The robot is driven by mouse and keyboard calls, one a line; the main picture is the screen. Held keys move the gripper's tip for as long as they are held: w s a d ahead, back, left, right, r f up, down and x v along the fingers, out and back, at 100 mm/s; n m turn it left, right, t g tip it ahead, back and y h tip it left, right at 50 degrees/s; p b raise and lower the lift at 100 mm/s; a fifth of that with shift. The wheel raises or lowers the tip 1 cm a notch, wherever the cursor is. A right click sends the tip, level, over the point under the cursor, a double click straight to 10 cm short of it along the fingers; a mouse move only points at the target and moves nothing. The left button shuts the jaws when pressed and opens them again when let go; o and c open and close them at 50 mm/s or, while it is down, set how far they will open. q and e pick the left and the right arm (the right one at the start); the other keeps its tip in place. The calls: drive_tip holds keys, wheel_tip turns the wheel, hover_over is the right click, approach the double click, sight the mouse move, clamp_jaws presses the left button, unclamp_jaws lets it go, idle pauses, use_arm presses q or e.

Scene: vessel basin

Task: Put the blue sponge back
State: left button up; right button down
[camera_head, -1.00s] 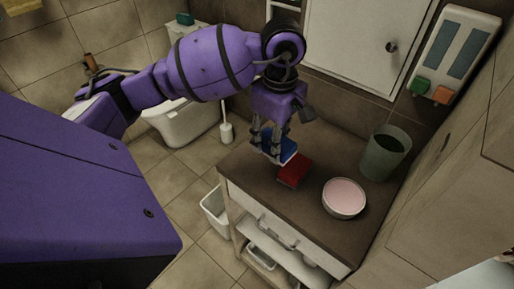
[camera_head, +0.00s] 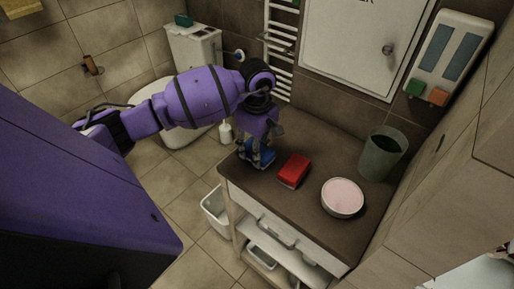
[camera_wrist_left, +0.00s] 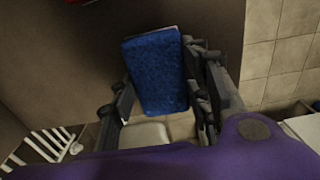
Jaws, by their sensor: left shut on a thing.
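The blue sponge (camera_head: 262,155) is between the fingers of my left gripper (camera_head: 256,158), at the far left end of the brown counter top (camera_head: 300,212). The left wrist view shows the sponge (camera_wrist_left: 157,72) with a finger on each side and the gripper (camera_wrist_left: 165,95) shut on it. The head view does not clearly show whether the sponge touches the counter. My right gripper is not in view.
A red sponge (camera_head: 294,170) lies on the counter to the right of the blue one. A round bowl with pink content (camera_head: 343,197) and a grey-green bin (camera_head: 382,155) stand farther right. A toilet (camera_head: 185,125) and towel rail (camera_head: 281,45) are behind.

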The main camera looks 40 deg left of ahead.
use_arm(q)
drive_tip(key=shift+f, duration=0.1)
drive_tip(key=o, duration=1)
drive_tip(key=shift+o, duration=0.2)
wheel_tip(320, 180, up, 12)
drive_tip(key=shift+b, duration=0.3)
